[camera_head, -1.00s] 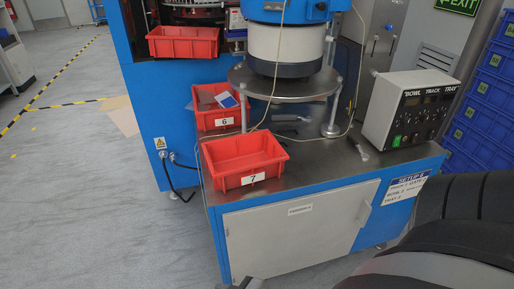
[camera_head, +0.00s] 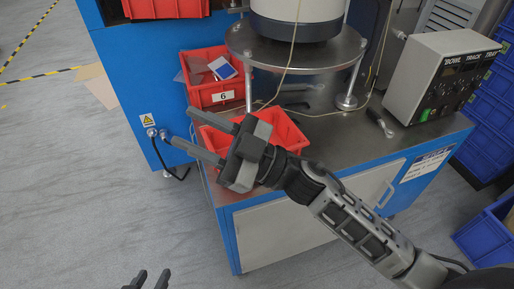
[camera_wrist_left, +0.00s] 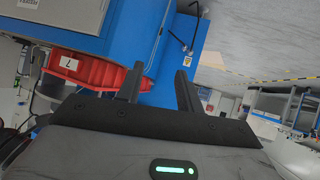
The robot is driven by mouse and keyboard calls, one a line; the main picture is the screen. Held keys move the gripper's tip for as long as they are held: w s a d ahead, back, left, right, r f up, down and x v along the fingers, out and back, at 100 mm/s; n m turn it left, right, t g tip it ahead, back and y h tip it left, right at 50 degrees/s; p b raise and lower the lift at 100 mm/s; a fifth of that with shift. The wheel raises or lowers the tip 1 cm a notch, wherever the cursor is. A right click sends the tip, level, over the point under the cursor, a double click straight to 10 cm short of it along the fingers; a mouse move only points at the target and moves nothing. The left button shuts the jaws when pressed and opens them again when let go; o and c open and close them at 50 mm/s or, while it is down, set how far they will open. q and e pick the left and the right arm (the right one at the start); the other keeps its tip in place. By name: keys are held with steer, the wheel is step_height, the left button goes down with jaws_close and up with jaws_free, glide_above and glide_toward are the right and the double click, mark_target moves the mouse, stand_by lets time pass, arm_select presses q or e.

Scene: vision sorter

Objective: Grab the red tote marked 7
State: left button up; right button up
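The red tote (camera_head: 285,128) sits on the front left corner of the blue bench's metal top, partly hidden behind my right gripper, which covers its label. In the left wrist view the tote (camera_wrist_left: 100,72) shows its white label 7, left of the fingers. My right gripper (camera_head: 182,128) is open and empty, its fingers spread and pointing left across the tote in the picture; the exact height above it I cannot tell. My left gripper (camera_head: 152,275) is low at the bottom edge, over the floor. It is open and empty in the left wrist view (camera_wrist_left: 159,69), apart from the tote.
Red tote 6 (camera_head: 217,97), with items inside, stands just behind. A round metal stand (camera_head: 300,55) and a control box (camera_head: 440,75) are on the bench. Blue crates (camera_head: 490,130) stand at right. The floor (camera_head: 60,190) at left is clear.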

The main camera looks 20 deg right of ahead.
step_height(320, 180, down, 6)
steer(key=s+n+g+h+b, duration=0.2)
steer(key=n+g+h, duration=0.7)
steer(key=g, duration=0.4)
steer(key=w+d+m+t+h, duration=0.25)
steer(key=w+d+h, duration=0.2)
steer(key=d, duration=0.35)
steer(key=w+d+m+t+h, duration=0.1)
steer(key=w+d+m+h, duration=0.25)
steer(key=d+h, duration=0.35)
steer(key=shift+y, duration=0.75)
steer(key=shift+w+a+f+b, duration=0.15)
steer(key=shift+w+f, duration=0.3)
steer(key=shift+f, duration=2.1)
steer(key=shift+w+f+b, duration=0.2)
steer(key=shift+w+f, duration=0.2)
steer(key=shift+f, duration=2.15)
steer(key=shift+w+a+f+b, duration=0.15)
steer(key=shift+w+f, duration=0.3)
steer(key=shift+f, duration=2.1)
steer(key=shift+d, duration=0.1)
